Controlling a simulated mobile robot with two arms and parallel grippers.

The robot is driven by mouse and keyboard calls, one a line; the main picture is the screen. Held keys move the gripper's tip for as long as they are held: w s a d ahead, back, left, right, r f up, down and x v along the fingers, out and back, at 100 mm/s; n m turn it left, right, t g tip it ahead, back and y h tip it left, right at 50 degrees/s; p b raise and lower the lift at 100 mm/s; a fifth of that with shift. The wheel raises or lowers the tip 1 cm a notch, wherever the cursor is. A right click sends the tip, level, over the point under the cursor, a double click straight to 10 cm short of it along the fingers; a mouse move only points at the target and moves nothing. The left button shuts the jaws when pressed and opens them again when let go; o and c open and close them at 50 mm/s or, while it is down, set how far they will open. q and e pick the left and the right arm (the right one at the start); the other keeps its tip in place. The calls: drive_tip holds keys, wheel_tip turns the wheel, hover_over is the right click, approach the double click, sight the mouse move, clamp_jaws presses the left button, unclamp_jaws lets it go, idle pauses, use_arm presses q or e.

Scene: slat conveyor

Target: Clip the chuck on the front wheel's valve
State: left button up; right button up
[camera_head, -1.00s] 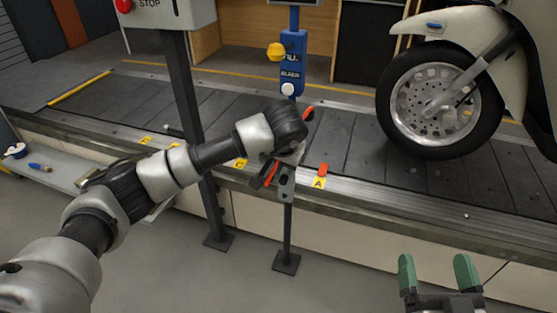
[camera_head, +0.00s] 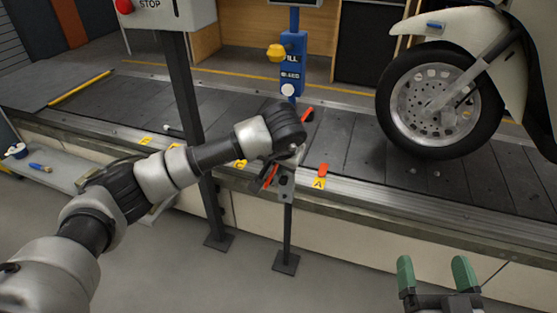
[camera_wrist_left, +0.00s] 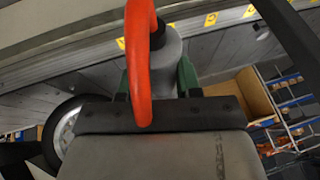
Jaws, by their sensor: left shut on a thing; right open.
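The front wheel (camera_head: 440,100) of a white scooter stands on the conveyor at the right in the head view; its valve is too small to make out. My left gripper (camera_wrist_left: 160,78) is at the blue post, left of the wheel and well apart from it. Its green fingers are shut on a grey cylindrical piece, the chuck (camera_wrist_left: 170,52), with a thick orange-red hose (camera_wrist_left: 138,60) curving in front of it. In the head view my left wrist mostly hides the chuck. My right gripper (camera_head: 437,277) is open and empty at the lower right, in front of the conveyor.
The blue post (camera_head: 293,70) has a yellow knob (camera_head: 275,53). A dark post with a stop box (camera_head: 165,12) stands left of it. The slat conveyor (camera_head: 345,150) has yellow letter tags along its edge. A grey shelf (camera_head: 55,168) is at the left. The belt between blue post and wheel is clear.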

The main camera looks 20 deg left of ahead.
sight(273, 171)
use_arm(q)
drive_tip(key=shift+s+p, duration=0.4)
drive_tip(key=shift+s, duration=1.3)
use_arm(e)
drive_tip(key=shift+d+f+g+h, duration=0.15)
drive_tip(key=shift+f+g+h, duration=0.05)
drive_tip(key=shift+f+g, duration=0.45)
drive_tip(key=shift+d+f+g+h, duration=0.2)
drive_tip(key=shift+f+g, duration=0.35)
drive_tip(key=shift+f, duration=0.2)
